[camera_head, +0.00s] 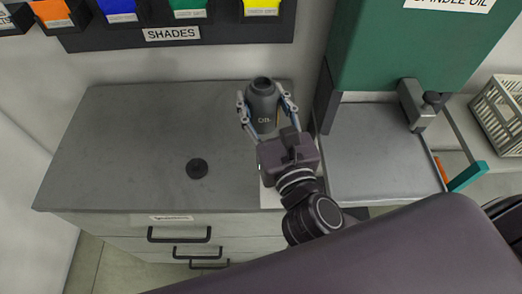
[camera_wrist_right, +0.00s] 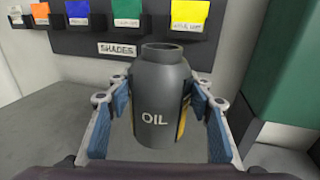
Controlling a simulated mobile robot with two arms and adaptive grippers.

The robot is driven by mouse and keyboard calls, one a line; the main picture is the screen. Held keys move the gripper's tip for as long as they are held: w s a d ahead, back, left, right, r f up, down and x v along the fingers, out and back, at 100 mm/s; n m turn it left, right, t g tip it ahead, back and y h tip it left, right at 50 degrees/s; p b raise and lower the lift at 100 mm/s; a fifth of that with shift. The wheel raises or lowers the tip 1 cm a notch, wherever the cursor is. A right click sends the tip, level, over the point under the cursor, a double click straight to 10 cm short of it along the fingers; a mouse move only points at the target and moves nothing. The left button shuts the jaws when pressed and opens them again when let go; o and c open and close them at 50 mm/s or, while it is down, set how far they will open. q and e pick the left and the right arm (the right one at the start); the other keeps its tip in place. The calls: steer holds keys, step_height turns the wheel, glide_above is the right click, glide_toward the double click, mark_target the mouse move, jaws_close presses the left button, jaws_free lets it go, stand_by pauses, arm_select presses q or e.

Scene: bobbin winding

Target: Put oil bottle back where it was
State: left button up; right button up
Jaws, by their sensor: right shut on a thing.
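The oil bottle (camera_head: 263,105) is a dark grey bottle with an open neck and the word OIL on its front. It is upright over the right end of the grey counter top (camera_head: 130,130). My right gripper (camera_head: 266,106) is shut on it, one finger on each side. In the right wrist view the bottle (camera_wrist_right: 162,100) stands between the blue finger pads of the gripper (camera_wrist_right: 162,115). I cannot tell whether its base touches the counter. My left gripper is not in view.
A black round cap-like piece (camera_head: 197,168) lies on the counter. A shelf labelled SHADES (camera_head: 172,34) with coloured bins is on the wall behind. A green spindle oil cabinet (camera_head: 405,50) stands at the right, above a grey tray surface (camera_head: 380,150). The counter's left part is clear.

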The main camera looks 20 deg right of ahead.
step_height(320, 180, down, 14)
steer(key=shift+f+b, duration=0.25)
steer(key=shift+b, duration=0.15)
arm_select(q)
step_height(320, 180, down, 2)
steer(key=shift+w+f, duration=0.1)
arm_select(e)
steer(key=shift+f, duration=0.15)
steer(key=o, duration=1.6)
steer(key=shift+c, duration=0.2)
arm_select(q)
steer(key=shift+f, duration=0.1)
